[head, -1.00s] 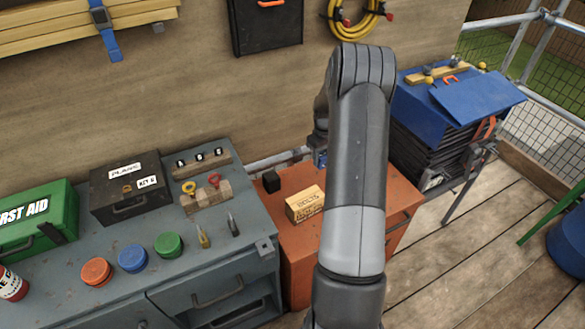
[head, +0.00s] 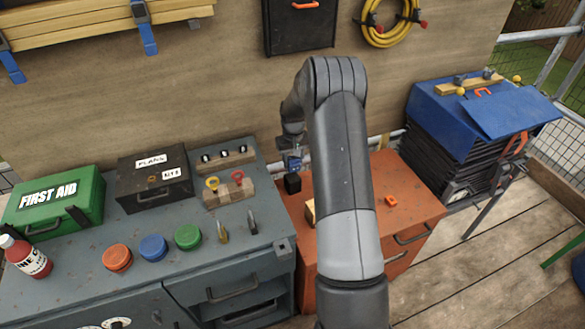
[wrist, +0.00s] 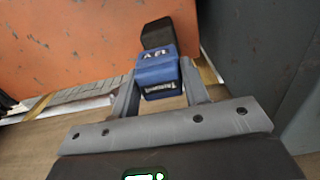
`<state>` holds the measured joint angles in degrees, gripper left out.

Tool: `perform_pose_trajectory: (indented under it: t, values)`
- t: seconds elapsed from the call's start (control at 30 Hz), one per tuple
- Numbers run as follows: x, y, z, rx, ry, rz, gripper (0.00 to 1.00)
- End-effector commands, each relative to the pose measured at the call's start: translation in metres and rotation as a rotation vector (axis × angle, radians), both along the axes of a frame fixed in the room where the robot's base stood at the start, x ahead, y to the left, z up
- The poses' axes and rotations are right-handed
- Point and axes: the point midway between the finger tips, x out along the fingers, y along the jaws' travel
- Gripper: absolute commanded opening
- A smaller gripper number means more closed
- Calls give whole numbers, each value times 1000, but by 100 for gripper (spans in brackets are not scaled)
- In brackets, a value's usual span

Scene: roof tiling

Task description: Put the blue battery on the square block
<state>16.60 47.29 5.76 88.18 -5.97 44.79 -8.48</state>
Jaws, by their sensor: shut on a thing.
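My gripper (wrist: 161,86) is shut on the blue battery (wrist: 158,72), which sits between its two fingers in the wrist view. In the head view the battery (head: 293,162) shows small and partly hidden by my arm, close above the black square block (head: 292,184). The block stands at the back left of the orange cabinet top. In the wrist view the block (wrist: 157,33) shows just beyond the battery, partly covered by it. I cannot tell whether the battery touches the block.
The orange cabinet (head: 375,180) carries a wooden box (head: 310,212), mostly behind my arm, and a small orange object (head: 391,201). The grey cabinet (head: 135,215) at left holds cases, round lids and tools. A plywood wall (head: 200,95) stands behind.

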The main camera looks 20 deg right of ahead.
Motion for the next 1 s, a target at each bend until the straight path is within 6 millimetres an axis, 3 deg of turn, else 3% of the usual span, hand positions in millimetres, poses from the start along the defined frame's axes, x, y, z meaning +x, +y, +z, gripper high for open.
perform_pose_trajectory:
  t: [0.13, 0.37, 0.73, 0.77, 1.0]
  values:
    - [2, 2, -8, 0, 1, 0, 13]
    - [2, 2, -39, 0, 2, 1, 13]
    - [2, 2, -44, 0, -1, 1, 13]
    - [2, 2, -45, 0, 0, 1, 42]
    - [2, 2, -44, 0, 0, 1, 62]
